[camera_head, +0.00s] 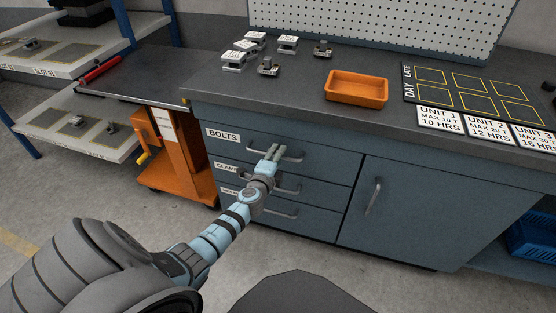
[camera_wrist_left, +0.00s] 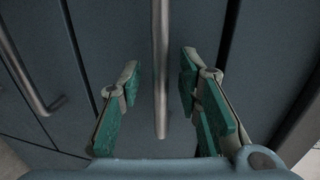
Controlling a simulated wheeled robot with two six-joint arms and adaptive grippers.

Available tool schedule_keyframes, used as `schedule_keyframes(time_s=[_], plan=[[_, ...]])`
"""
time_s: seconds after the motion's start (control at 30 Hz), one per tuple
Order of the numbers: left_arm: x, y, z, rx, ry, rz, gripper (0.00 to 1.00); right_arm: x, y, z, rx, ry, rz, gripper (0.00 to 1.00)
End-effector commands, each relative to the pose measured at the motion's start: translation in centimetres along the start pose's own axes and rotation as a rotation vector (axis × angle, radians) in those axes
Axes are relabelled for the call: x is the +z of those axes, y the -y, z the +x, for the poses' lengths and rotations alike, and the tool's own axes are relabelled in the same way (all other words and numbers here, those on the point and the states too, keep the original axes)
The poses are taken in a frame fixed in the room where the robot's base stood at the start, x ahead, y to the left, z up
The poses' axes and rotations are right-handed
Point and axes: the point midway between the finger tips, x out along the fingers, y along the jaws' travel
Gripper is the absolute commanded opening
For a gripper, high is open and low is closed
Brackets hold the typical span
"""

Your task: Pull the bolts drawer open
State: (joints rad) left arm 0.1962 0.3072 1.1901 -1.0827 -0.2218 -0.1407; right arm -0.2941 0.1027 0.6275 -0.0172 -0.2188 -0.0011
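The bolts drawer (camera_head: 238,139) is the top one of three in the blue-grey bench cabinet, marked by a BOLTS label. Its front looks flush with the cabinet. Its bar handle (camera_head: 291,157) is partly covered by my left gripper (camera_head: 273,152). In the left wrist view my left gripper (camera_wrist_left: 160,88) is open, with green-padded fingers apart. The handle bar (camera_wrist_left: 161,65) runs between the fingers, with a visible gap on both sides. My right gripper is not in view.
Two lower drawers with handles (camera_head: 282,213) sit beneath, and a cupboard door (camera_head: 400,210) is to the right. On the bench stand an orange tray (camera_head: 356,88) and small metal parts (camera_head: 268,67). An orange cart (camera_head: 190,150) stands left; the floor in front is partly clear.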

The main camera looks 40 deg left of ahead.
Motion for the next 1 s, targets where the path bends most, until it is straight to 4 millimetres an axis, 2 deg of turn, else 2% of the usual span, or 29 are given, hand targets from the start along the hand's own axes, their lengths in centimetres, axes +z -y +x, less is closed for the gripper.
schedule_keyframes(time_s=[0.3,0.37,0.5,1.0], plan=[[-0.04,0.08,0.52,0.000,-0.001,0.000,0.31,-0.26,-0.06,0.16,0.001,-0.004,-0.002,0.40],[-0.05,0.07,0.51,0.000,-0.001,0.000,0.23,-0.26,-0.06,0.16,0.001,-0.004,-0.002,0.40],[-0.05,0.06,0.50,0.000,-0.001,0.000,0.01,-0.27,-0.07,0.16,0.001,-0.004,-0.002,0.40],[-0.52,-0.01,0.09,0.001,-0.008,-0.001,0.00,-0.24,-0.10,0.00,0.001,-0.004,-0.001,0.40]])
